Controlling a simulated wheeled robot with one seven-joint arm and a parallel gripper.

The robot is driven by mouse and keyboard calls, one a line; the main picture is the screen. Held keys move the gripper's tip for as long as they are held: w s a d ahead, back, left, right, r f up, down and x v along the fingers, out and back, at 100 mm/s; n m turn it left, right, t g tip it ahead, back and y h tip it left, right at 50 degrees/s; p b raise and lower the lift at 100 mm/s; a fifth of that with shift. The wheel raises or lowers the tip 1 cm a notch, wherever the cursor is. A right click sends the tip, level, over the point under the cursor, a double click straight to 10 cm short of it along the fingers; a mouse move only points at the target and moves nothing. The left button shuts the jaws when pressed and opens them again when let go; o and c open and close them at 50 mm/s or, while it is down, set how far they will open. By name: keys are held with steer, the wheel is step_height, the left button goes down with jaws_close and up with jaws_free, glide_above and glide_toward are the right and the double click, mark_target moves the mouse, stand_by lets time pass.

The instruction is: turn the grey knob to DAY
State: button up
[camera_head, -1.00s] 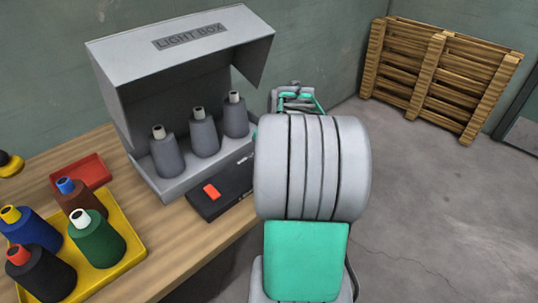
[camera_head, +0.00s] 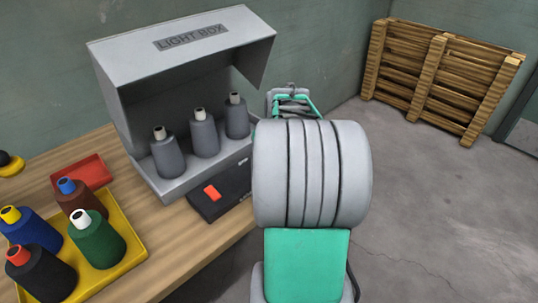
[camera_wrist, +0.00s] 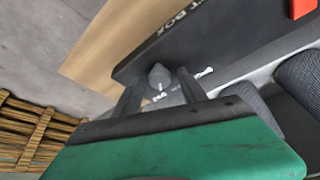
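The grey knob (camera_wrist: 159,74) shows in the wrist view as a small rounded grey shape on the dark control panel (camera_wrist: 225,40). My gripper (camera_wrist: 160,84) has its two dark fingers apart, one on each side of the knob, with what look like gaps between. I cannot tell how deep the fingertips are around it. White marks lie beside the knob, too small and tilted to read, so its setting cannot be told. In the head view my arm hides the knob; the panel (camera_head: 207,207) with a red switch (camera_head: 211,192) shows left of my arm.
The grey light box (camera_head: 120,62) holds three grey cones and stands on the wooden table (camera_head: 178,244) behind the panel. A yellow tray (camera_head: 130,258) with several coloured cones and a red tray (camera_head: 92,168) are at left. A pallet (camera_head: 440,75) leans against the wall.

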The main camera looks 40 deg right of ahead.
steer(key=v, duration=0.8)
steer(key=shift+w+a, duration=0.1)
steer(key=shift+a, duration=0.05)
steer(key=s+a+r+n+y+p, duration=0.1)
steer(key=a+n+p, duration=0.15)
steer(key=a, duration=0.75)
steer(key=a+r+n+p, duration=0.1)
steer(key=a+r+p, duration=0.15)
steer(key=a, duration=0.75)
steer(key=shift+n+g+y, duration=0.4)
steer(key=shift+n+g, duration=0.1)
steer(key=shift+n, duration=0.25)
steer(key=s+a, duration=0.2)
steer(key=a, duration=0.1)
steer(key=s+a+f+p, duration=0.1)
steer(key=s+a, duration=0.1)
steer(key=a, duration=0.1)
steer(key=s+a+f+p, duration=0.1)
steer(key=s+a, duration=0.1)
steer(key=a, duration=0.1)
steer(key=shift+s+a+f, duration=0.1)
steer(key=shift+a+f, duration=0.1)
steer(key=shift+a, duration=0.05)
